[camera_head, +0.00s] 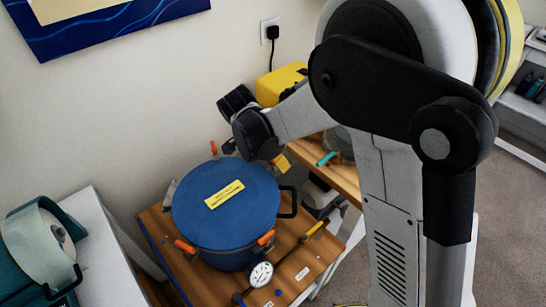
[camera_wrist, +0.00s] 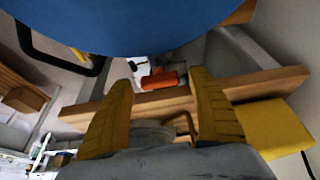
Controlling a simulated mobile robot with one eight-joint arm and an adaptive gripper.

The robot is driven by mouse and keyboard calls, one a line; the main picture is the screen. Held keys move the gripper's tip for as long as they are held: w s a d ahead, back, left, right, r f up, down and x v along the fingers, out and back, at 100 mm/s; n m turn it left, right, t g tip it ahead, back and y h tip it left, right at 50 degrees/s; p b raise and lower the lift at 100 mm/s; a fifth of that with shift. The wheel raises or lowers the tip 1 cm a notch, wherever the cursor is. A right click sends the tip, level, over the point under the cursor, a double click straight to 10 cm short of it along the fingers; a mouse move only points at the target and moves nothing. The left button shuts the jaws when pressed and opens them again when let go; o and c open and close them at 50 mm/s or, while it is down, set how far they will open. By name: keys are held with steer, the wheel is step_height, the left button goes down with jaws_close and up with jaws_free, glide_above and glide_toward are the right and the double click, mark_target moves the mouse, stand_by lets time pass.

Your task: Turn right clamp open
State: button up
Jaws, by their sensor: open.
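The blue pot (camera_head: 226,205) with a yellow label on its lid stands on the wooden table. Orange clamp handles show at its back (camera_head: 213,147), front left (camera_head: 185,246) and front right (camera_head: 266,237). My gripper (camera_head: 281,163) is over the pot's back-right side, one yellow finger showing. In the wrist view, the two yellow fingers of my gripper (camera_wrist: 161,82) are apart and empty. An orange clamp handle (camera_wrist: 158,81) appears between their tips, beside the blue pot's edge (camera_wrist: 130,35). I cannot tell whether they touch it, nor which clamp it is.
The pot's black side handle (camera_head: 288,201) is at its right. A pressure gauge (camera_head: 261,274) sits at the front. A yellow box (camera_head: 279,84) stands behind my gripper by the wall. A white cabinet (camera_head: 105,235) is at left.

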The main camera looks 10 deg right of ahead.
steer(key=v, duration=1.2)
steer(key=s+d+r+n+t+y, duration=0.1)
steer(key=s+d+n+t, duration=0.1)
steer(key=s+d+n, duration=0.3)
steer(key=s+d+r+n+t+y, duration=0.2)
steer(key=s+d+n, duration=0.4)
steer(key=s+d, duration=0.4)
steer(key=shift+s+r+t+y, duration=0.3)
steer(key=shift+s+t, duration=0.1)
steer(key=shift+s, duration=0.75)
steer(key=shift+d, duration=0.1)
